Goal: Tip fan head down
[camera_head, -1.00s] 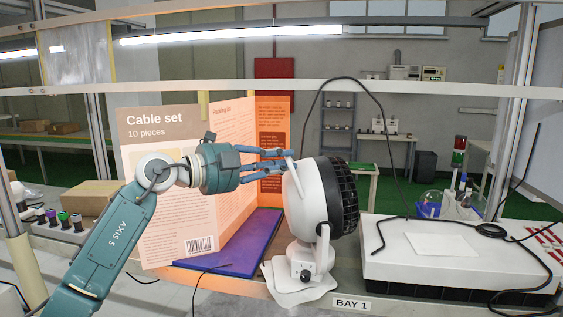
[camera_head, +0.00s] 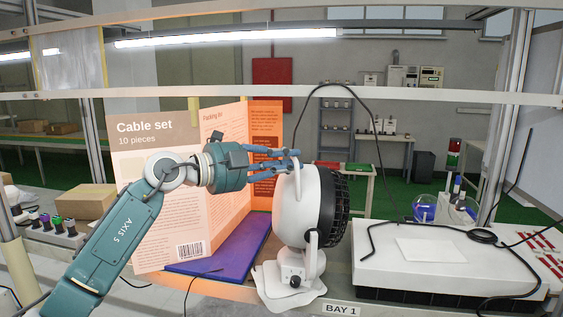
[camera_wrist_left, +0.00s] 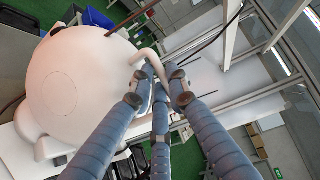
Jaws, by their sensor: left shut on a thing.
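A white fan (camera_head: 292,215) with a black grille (camera_head: 335,210) stands on the workbench, its head facing right and roughly upright on a side pivot above a white base (camera_head: 290,285). A thin white handle (camera_head: 297,182) rises at the back of the head. My left gripper (camera_head: 290,162) comes in from the left, its blue fingers shut on the upper part of this handle. In the left wrist view the fingers (camera_wrist_left: 158,85) close around the bent handle (camera_wrist_left: 138,58) beside the round white fan housing (camera_wrist_left: 70,85). My right gripper is not in view.
A Cable set board (camera_head: 150,190) and a purple mat (camera_head: 220,250) are left of and behind the fan. A white box (camera_head: 440,260) with a black cable lies to the right. A shelf rail (camera_head: 400,97) crosses above. A cardboard box (camera_head: 88,200) sits at left.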

